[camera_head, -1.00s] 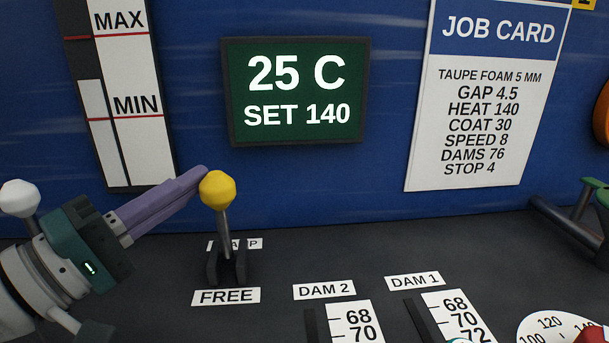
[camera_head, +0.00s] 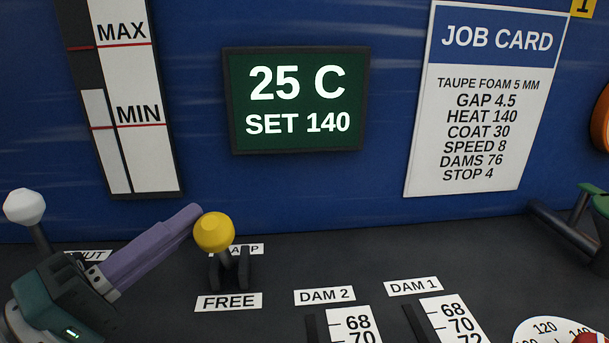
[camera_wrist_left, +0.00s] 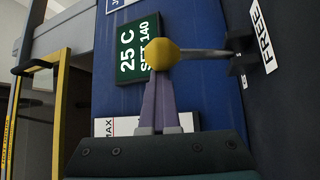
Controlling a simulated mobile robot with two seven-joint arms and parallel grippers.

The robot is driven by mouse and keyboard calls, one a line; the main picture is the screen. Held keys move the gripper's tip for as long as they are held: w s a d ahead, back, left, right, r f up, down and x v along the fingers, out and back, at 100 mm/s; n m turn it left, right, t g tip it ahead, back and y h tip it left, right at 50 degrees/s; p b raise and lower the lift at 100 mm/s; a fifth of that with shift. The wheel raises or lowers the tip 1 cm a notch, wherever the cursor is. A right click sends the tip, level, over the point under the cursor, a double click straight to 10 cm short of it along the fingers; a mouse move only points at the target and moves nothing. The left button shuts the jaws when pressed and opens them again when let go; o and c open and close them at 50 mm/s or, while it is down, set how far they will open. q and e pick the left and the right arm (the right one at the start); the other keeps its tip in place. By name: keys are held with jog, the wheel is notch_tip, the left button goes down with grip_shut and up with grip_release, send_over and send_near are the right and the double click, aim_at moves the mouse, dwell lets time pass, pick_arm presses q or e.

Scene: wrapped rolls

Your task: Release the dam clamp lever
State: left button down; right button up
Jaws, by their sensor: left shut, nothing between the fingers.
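The dam clamp lever has a yellow ball knob (camera_head: 214,232) on a dark bracket (camera_head: 230,272). It leans toward me, to the FREE label (camera_head: 229,302) side, and its rod is mostly hidden behind the knob. In the left wrist view the fingertips (camera_wrist_left: 159,88) meet the yellow knob (camera_wrist_left: 163,54), with the rod (camera_wrist_left: 205,54) running to the bracket.
A white-knobbed lever (camera_head: 24,206) stands at the left, close to my left gripper. DAM 2 (camera_head: 324,295) and DAM 1 (camera_head: 413,286) scales lie to the right, with a dial (camera_head: 545,328) beyond. A display (camera_head: 297,100) and job card (camera_head: 487,100) are on the blue wall.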

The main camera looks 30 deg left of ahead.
pick_arm(q)
jog(key=shift+s+d+f, duration=0.25)
jog(key=shift+s+f, duration=0.05)
jog(key=shift+s, duration=0.05)
dwell(0.7)
notch_tip(320, 180, up, 20)
jog(key=p, duration=0.8)
